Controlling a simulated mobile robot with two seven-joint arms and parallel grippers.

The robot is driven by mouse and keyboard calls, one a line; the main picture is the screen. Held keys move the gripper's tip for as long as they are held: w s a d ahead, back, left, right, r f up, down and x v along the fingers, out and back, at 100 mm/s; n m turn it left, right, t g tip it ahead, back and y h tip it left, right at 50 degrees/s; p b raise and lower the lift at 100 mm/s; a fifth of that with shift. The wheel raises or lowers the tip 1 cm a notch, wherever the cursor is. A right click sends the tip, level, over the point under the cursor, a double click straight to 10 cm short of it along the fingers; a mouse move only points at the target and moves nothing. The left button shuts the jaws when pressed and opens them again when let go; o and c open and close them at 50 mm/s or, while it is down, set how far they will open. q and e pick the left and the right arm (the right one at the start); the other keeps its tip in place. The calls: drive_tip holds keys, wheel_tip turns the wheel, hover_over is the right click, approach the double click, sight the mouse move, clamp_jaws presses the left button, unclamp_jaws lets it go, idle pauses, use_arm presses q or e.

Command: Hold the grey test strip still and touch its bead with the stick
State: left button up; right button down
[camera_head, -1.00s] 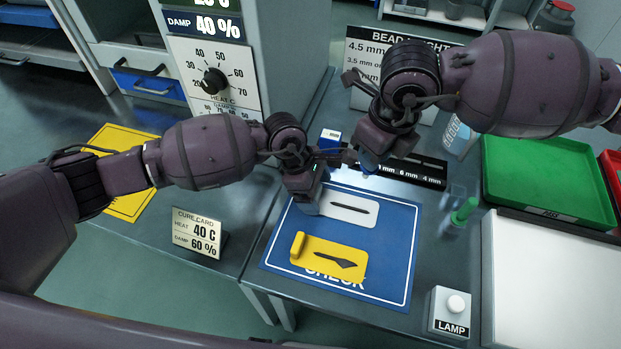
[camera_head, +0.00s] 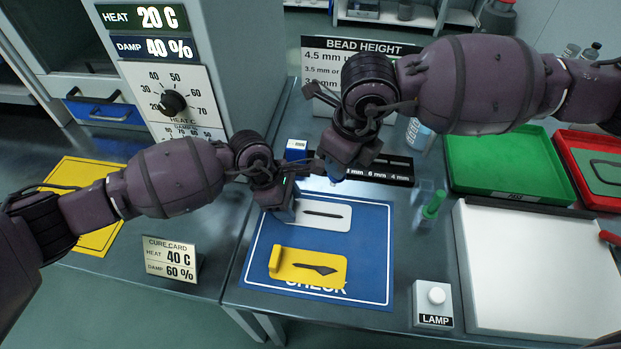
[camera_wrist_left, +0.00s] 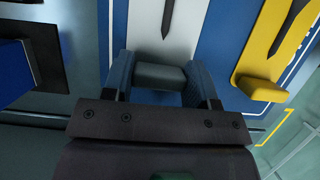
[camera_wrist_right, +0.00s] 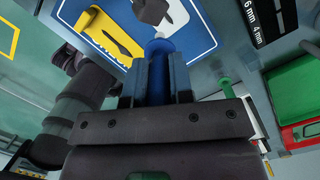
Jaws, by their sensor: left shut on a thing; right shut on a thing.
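The grey test strip (camera_head: 322,214) lies flat on the blue check mat (camera_head: 372,262), with a dark bead (camera_head: 322,213) along its middle. My left gripper (camera_head: 282,207) is shut on the strip's grey end block (camera_wrist_left: 160,77), which shows between the fingers in the left wrist view. My right gripper (camera_head: 347,160) is shut on the blue stick (camera_wrist_right: 157,85). The stick's rounded tip points down, apparently above the mat near the far side of the strip. Whether it touches anything cannot be told; a gap seems to show in the head view.
A yellow strip (camera_head: 290,272) with a dark bead lies nearer on the mat. Green (camera_head: 505,165) and red (camera_head: 562,140) trays are at the right.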

drive_tip(key=s+d+f+m+y, duration=0.1)
drive_tip(key=s+d+f+y, duration=0.15)
drive_tip(key=d+f, duration=0.35)
drive_tip(key=n+y, duration=0.1)
drive_tip(key=y, duration=0.2)
hover_over(350, 219)
drive_tip(key=shift+h, duration=0.25)
drive_tip(key=shift+w+a+f, duration=0.1)
drive_tip(key=shift+f, duration=2.55)
drive_tip(key=shift+f, duration=0.8)
idle(0.6)
